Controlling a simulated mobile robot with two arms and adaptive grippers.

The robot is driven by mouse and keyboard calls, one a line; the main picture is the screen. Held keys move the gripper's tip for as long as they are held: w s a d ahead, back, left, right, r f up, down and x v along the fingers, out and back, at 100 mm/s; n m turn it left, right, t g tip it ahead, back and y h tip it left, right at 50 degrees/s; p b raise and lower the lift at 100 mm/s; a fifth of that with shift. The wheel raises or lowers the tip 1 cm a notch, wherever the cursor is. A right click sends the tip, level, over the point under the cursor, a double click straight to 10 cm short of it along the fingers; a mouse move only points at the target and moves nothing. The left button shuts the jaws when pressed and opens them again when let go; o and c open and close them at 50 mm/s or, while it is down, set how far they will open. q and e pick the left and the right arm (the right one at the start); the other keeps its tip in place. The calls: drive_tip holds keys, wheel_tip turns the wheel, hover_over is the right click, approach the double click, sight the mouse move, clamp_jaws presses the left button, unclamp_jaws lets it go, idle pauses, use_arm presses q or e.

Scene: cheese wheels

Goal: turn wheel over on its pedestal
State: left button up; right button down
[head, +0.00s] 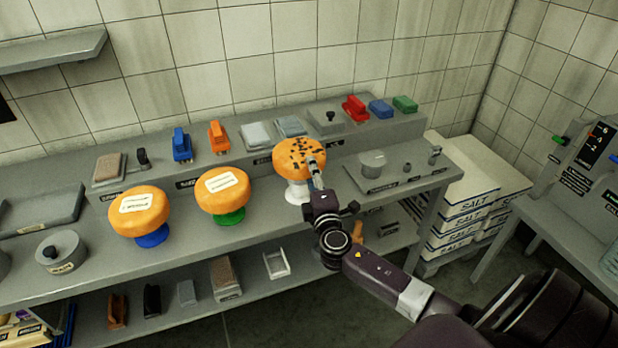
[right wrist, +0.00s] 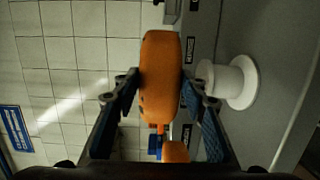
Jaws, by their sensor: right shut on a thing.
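An orange cheese wheel with dark spots on its upper face (head: 298,150) is above the white pedestal (head: 297,194) in the head view. My right gripper (head: 315,167) is shut on this wheel from its near right side. In the right wrist view the wheel (right wrist: 160,75) shows edge-on between the two fingers. The white pedestal (right wrist: 240,82) shows to its right there, with a narrow gap between them, so the wheel seems held just off it. The wheel's underside is hidden in the head view. My left gripper is not in view.
Two labelled orange wheels stand on a green pedestal (head: 230,217) and a blue pedestal (head: 152,238) to the left. Brushes and blocks line the raised back shelf (head: 250,158). A lidded pot (head: 372,162) stands right of the held wheel. Salt sacks (head: 470,205) are stacked farther right.

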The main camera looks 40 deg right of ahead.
wheel_tip(320, 180, down, 4)
drive_tip(key=b, duration=0.3)
drive_tip(key=shift+r, duration=0.25)
drive_tip(key=shift+f, duration=0.2)
idle(0.5)
